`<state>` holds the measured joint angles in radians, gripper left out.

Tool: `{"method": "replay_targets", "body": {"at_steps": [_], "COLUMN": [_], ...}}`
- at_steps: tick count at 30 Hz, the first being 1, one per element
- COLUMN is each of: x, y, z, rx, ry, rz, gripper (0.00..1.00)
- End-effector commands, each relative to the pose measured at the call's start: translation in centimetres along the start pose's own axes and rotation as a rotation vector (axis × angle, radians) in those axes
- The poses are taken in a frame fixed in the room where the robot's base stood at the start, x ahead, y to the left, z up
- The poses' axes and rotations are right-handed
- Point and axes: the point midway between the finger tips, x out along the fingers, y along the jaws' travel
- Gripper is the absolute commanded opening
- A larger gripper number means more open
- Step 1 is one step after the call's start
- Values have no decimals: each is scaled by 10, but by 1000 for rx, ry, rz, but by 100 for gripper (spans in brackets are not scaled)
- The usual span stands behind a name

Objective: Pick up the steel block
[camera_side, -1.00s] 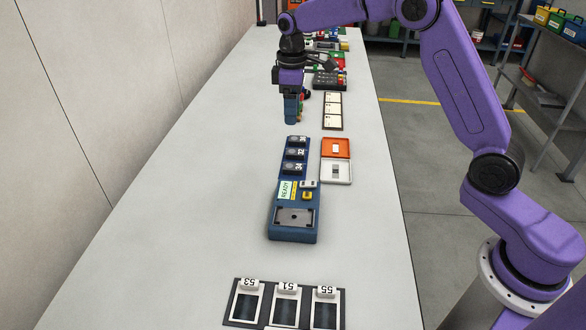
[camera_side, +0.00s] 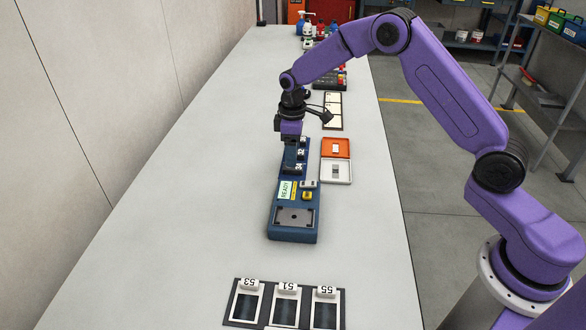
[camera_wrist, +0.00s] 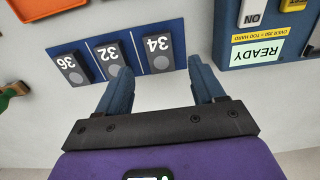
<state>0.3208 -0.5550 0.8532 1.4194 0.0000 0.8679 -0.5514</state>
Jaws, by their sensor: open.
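Three dark blocks marked 36, 32 and 34 sit in a row on a blue rack (camera_wrist: 120,50). Each has a grey round spot on its face. Block 34 (camera_wrist: 158,52) is nearest the tester; block 32 (camera_wrist: 114,58) and block 36 (camera_wrist: 73,68) follow to its left in the wrist view. I cannot tell which is the steel block. My gripper (camera_wrist: 160,78) is open and empty, its blue fingers spread just short of block 34 in the wrist view. In the side view my gripper (camera_side: 290,155) is low over the rack, its fingertips hard to make out against the blue.
A blue tester (camera_side: 293,235) reading READY adjoins the rack. An orange tray (camera_side: 336,142) and a white tray (camera_side: 346,180) lie to the right. A black holder (camera_side: 265,324) marked 53, 51, 55 stands in front. The table's left side (camera_side: 200,170) is clear.

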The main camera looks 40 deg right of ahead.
Motion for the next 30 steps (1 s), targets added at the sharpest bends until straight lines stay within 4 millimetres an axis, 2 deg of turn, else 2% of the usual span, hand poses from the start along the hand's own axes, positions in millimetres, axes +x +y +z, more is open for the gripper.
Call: {"method": "replay_targets", "body": {"at_steps": [3,9,18,23,24,25,30], "x": [18,41,44,44,44,44,43], "y": [-1,-1,0,0,0,0,0], "z": [2,2,1,2,2,2,1], "rx": [0,0,0,0,0,0,0], "ry": [-4,-3,0,-1,-1,-1,0], "rz": [-2,-2,0,0,0,0,0], "gripper": [68,68,68,16,3,0,0]}}
